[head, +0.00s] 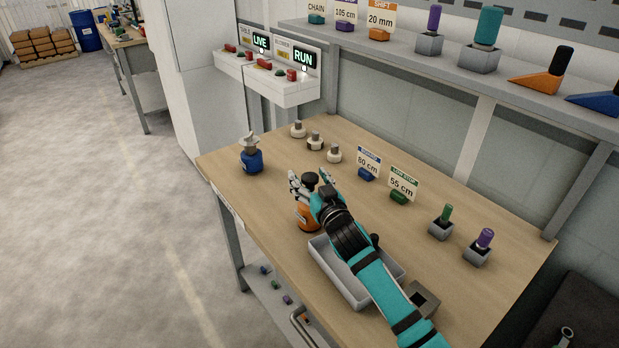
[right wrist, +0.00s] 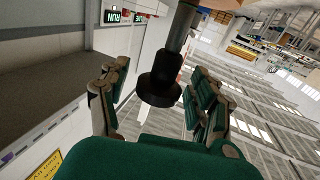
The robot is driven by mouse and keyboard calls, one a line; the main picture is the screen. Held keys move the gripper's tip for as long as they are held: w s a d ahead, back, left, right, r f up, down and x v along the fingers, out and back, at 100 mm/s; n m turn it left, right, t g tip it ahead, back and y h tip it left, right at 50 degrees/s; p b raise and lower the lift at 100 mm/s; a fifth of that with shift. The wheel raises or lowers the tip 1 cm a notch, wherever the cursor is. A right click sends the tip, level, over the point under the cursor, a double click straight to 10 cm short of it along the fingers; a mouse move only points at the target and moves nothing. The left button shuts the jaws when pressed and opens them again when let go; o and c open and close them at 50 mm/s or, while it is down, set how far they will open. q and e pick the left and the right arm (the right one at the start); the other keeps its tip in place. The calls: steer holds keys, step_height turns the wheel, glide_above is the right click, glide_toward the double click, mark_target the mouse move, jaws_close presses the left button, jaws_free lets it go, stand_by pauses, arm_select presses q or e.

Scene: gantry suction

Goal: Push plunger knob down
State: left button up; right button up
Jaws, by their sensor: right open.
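The plunger (head: 307,218) has an orange body and stands on the wooden table near its middle. Its black round knob (head: 311,179) sits on top; it also shows in the right wrist view (right wrist: 160,88), with a dark stem beyond it. My right gripper (head: 312,182) is open around the knob, one finger on each side. In the right wrist view (right wrist: 155,82) I see a gap between the knob and the fingers on both sides. The gripper's teal wrist hides part of the orange body. My left gripper is out of view.
A grey tray (head: 341,281) lies under my right forearm. A blue device (head: 251,158) stands at the far left. Several small cream knobs (head: 315,141), sign holders (head: 369,163) and grey sockets (head: 440,229) line the back. A control box (head: 284,88) reads LIVE and RUN.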

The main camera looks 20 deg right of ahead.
jaws_close()
stand_by(0.5)
steer(key=shift+f, duration=0.1)
stand_by(1.0)
